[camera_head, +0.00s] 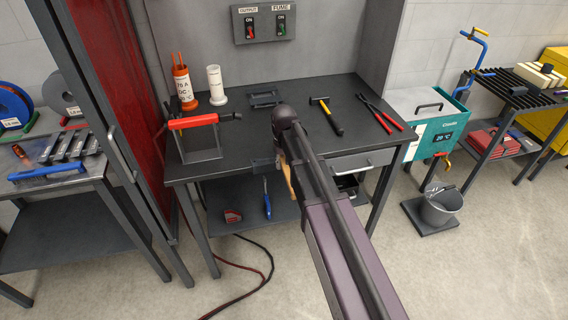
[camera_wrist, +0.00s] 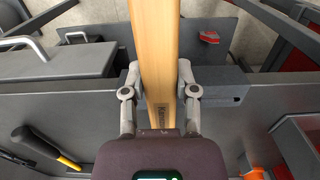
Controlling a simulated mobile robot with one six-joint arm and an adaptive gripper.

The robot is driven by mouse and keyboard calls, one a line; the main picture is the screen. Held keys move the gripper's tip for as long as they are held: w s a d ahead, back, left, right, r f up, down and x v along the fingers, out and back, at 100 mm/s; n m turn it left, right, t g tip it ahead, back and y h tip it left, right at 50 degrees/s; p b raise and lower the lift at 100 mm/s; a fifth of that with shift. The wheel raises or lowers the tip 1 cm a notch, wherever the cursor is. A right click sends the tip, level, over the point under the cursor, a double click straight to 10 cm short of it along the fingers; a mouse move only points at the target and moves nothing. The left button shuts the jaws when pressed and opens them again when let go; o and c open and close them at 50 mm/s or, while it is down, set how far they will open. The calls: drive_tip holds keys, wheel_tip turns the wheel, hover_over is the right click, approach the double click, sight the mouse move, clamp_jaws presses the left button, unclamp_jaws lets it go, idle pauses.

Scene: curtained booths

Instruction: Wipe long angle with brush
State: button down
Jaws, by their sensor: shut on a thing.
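My gripper (camera_wrist: 160,92) is shut on a long pale wooden handle (camera_wrist: 155,40), apparently the brush's, with dark lettering near the jaws. No bristles show in the wrist view. In the head view a short tan length of the handle (camera_head: 288,178) shows beside my arm at the front edge of the workbench (camera_head: 240,125); my arm hides the jaws. A dark grey block (camera_head: 263,164) sits at that edge, and it also shows behind the jaws in the wrist view (camera_wrist: 225,88). Several grey metal pieces (camera_head: 72,146) lie on the left table; I cannot tell which is the long angle.
A red curtain (camera_head: 88,60) stands between the tables. A bucket (camera_head: 440,206) and cables (camera_head: 262,278) are on the floor.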

drive_tip(key=shift+a, duration=0.15)
drive_tip(key=shift+s+a, duration=0.15)
drive_tip(key=shift+a, duration=0.6)
drive_tip(key=shift+s+a, duration=0.15)
drive_tip(key=shift+a, duration=0.6)
drive_tip(key=shift+a, duration=0.1)
drive_tip(key=shift+s+a, duration=0.2)
drive_tip(key=shift+a, duration=0.6)
drive_tip(key=shift+s+a, duration=0.15)
drive_tip(key=shift+a, duration=0.6)
drive_tip(key=shift+a, duration=0.1)
drive_tip(key=shift+s+a, duration=0.15)
drive_tip(key=shift+a, duration=0.65)
drive_tip(key=shift+s+a, duration=0.15)
drive_tip(key=shift+a, duration=0.6)
drive_tip(key=shift+r, duration=0.1)
drive_tip(key=shift+r+p, duration=2.95)
drive_tip(key=shift+p, duration=0.15)
